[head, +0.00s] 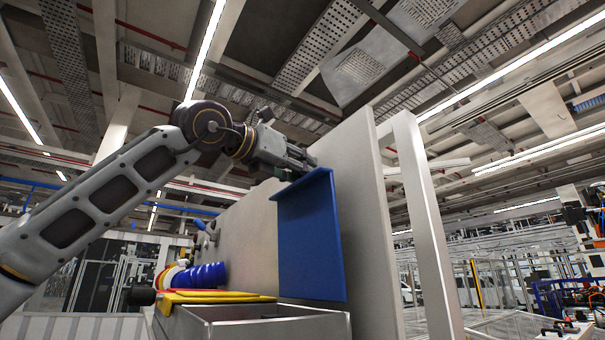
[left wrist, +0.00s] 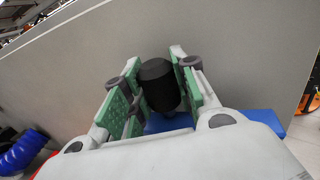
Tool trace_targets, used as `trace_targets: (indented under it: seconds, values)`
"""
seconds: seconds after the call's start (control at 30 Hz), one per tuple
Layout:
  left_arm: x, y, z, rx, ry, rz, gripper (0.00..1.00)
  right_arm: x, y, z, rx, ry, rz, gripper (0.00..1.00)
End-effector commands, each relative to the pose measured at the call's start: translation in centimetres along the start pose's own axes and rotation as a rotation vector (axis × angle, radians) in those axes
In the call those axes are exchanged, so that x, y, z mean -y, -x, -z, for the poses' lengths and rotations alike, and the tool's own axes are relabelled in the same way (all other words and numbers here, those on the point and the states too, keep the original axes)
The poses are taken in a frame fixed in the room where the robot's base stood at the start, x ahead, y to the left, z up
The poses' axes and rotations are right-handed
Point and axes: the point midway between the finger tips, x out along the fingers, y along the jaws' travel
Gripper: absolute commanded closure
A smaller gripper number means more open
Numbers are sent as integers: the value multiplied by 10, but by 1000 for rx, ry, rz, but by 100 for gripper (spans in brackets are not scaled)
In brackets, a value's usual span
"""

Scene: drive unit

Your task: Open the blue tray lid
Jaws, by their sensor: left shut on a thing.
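The blue lid (head: 312,245) stands upright, raised above an open grey metal tray (head: 285,329) and close to a grey panel. My left gripper (head: 297,165) is at the lid's top edge. In the left wrist view its green-padded fingers (left wrist: 153,95) are shut around a black cylindrical knob (left wrist: 157,72). Blue parts of the lid (left wrist: 262,122) show below and beside the fingers. How the knob joins the lid is hidden. My right gripper is in neither view.
The tall grey panel (head: 361,210) rises behind the tray, with a pale post (head: 424,220) to its right. Yellow and red lids (head: 218,297) lie flat left of the open tray. A blue coiled hose (head: 205,275) sits behind them.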

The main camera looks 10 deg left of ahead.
Motion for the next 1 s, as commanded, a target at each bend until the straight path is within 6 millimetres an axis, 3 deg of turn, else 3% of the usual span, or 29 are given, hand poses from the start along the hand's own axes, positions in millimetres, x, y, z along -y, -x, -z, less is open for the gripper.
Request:
trace_targets:
  seconds: [1.0]
  values:
    - [-8,32,4,127,32,1,100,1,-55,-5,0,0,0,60]
